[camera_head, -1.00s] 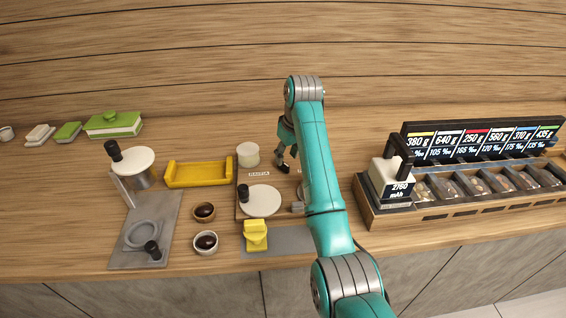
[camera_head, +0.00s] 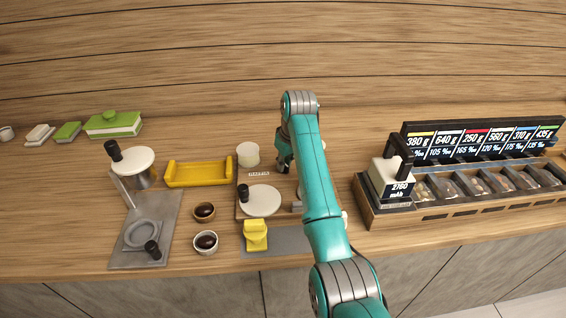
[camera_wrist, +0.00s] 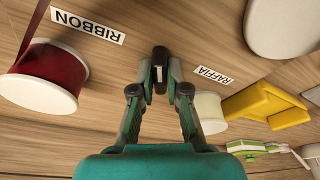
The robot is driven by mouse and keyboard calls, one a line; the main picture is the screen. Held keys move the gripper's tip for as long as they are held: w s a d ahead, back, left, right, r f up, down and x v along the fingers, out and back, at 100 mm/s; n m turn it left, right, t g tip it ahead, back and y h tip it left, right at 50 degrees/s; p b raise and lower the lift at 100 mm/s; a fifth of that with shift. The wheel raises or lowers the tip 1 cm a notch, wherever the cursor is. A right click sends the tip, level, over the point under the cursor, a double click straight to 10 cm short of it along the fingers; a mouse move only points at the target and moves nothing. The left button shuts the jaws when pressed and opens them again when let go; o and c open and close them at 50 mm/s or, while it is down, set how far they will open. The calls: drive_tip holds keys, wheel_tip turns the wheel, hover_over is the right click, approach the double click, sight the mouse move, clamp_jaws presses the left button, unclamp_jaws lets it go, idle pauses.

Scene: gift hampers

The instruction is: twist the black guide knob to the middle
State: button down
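The black guide knob (camera_wrist: 160,55) shows in the wrist view between the RIBBON label (camera_wrist: 87,23) and the RAFFIA label (camera_wrist: 213,75). It has a pale mark, and its long side runs up and down the picture. My gripper (camera_wrist: 160,76) has its fingertips close together on both sides of the knob and looks shut on it. In the head view my gripper (camera_head: 284,160) is low over the counter, partly behind my teal arm, and hides the knob.
A red ribbon spool (camera_wrist: 40,82) is left in the wrist view, and a white spool (camera_wrist: 208,112) is right. In the head view a yellow tray (camera_head: 199,174), a white disc (camera_head: 261,201) and a yellow block (camera_head: 256,236) stand nearby. A display rack (camera_head: 480,140) stands right.

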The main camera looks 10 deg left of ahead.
idle(0.3)
drive_tip(key=m, duration=0.4)
drive_tip(key=shift+s+t+h, duration=0.1)
drive_tip(key=shift+t+h, duration=0.2)
drive_tip(key=shift+h, duration=0.1)
drive_tip(key=shift+a, duration=0.1)
drive_tip(key=shift+m, duration=1)
drive_tip(key=c, duration=1.1)
unclamp_jaws()
drive_tip(key=shift+o, duration=0.2)
drive_tip(key=shift+r, duration=0.1)
